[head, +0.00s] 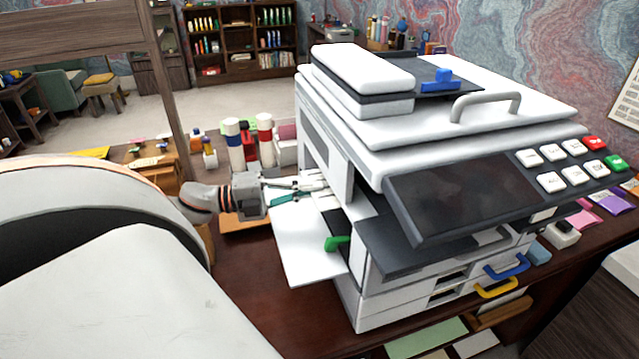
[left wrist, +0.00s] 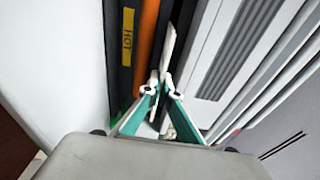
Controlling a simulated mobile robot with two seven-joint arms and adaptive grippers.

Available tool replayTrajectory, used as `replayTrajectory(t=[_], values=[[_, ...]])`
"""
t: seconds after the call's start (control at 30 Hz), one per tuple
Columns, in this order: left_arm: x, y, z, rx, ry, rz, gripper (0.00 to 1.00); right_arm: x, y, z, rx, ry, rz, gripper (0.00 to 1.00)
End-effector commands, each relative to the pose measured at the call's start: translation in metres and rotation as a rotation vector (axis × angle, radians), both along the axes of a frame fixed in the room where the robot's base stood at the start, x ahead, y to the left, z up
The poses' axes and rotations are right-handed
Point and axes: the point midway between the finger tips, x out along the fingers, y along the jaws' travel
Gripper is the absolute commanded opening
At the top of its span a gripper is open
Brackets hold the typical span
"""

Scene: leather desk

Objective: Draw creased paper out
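A white printer (head: 335,150) stands on the desk with its white side door (head: 308,250) folded down. My left gripper (head: 318,186) reaches from the left into the side opening, above the door. In the left wrist view, the teal fingers of my left gripper (left wrist: 160,82) come together on a narrow white piece, seen nearly edge-on, which looks like the creased paper (left wrist: 168,45). It stands between an orange roller (left wrist: 148,40) and the pale inner wall. Its full shape and creases cannot be made out. My right gripper is not in view.
A yellow HOT label (left wrist: 128,35) marks a dark strip beside the roller. A green lever (head: 337,243) sits by the door's inner edge. The desk (head: 240,285) is bare below the door.

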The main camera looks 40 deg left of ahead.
Motion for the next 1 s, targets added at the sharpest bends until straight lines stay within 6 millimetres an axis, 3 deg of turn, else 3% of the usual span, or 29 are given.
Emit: replayTrajectory(t=[1.0], values=[[-0.066,0.035,-0.001,0.000,0.002,0.002,0.00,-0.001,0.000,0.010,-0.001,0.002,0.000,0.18]])
